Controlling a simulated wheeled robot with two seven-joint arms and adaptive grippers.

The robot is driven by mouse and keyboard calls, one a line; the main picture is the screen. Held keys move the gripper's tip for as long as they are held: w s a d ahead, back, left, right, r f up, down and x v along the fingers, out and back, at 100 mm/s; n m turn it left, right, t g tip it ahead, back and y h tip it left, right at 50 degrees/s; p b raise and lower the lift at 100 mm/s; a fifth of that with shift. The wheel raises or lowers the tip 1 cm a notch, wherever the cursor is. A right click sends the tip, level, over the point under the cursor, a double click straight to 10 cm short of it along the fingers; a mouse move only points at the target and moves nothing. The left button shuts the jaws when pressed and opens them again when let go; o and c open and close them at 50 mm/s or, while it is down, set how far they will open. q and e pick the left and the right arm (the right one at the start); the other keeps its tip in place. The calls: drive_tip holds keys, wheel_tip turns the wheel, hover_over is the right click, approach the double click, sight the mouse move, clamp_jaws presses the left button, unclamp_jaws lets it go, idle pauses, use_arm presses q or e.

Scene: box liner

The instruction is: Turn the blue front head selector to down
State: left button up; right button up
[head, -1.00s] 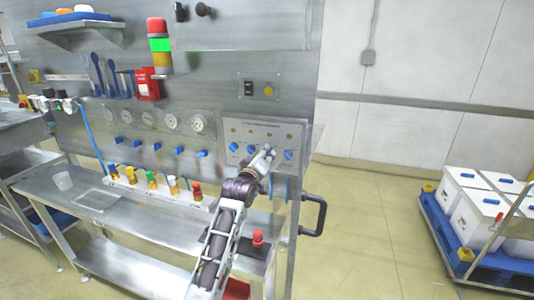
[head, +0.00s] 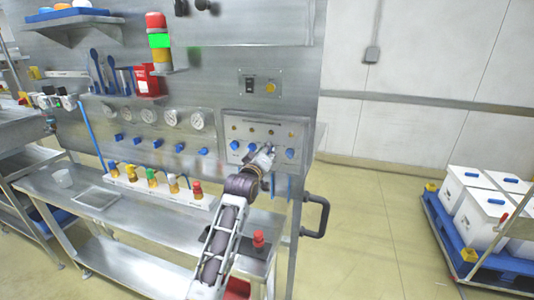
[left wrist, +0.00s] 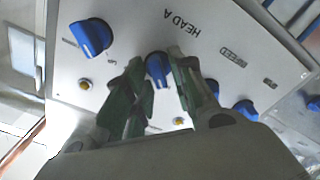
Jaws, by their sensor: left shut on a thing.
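The control panel (head: 270,128) carries a row of blue selector knobs. My left gripper (head: 268,154) reaches up to the third knob from the left and mostly hides it in the head view. In the left wrist view, the two dark green fingers of the left gripper (left wrist: 156,85) are closed around that blue selector (left wrist: 158,66), one on each side. Which way the held knob points is hard to tell. My right gripper is not in view.
Two blue knobs (head: 235,146) sit left of my gripper and one (head: 290,154) sits right of it. A red mushroom button (head: 259,239) stands below my arm. A black handle (head: 317,216) sticks out at the right edge. The floor to the right is clear up to a blue pallet (head: 450,243).

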use_arm(q)
drive_tip(key=shift+m, duration=0.3)
drive_tip(key=shift+s+d+m+p, duration=0.15)
drive_tip(key=shift+m+p, duration=1.3)
drive_tip(key=shift+m, duration=1.45)
drive_tip(key=shift+w+d+m+p, duration=0.15)
drive_tip(key=shift+m+p, duration=1.25)
drive_tip(key=shift+m, duration=1.5)
drive_tip(key=shift+s+d+m+p, duration=0.15)
drive_tip(key=shift+m+p, duration=1.3)
drive_tip(key=shift+m, duration=1.45)
drive_tip(key=o, duration=0.7)
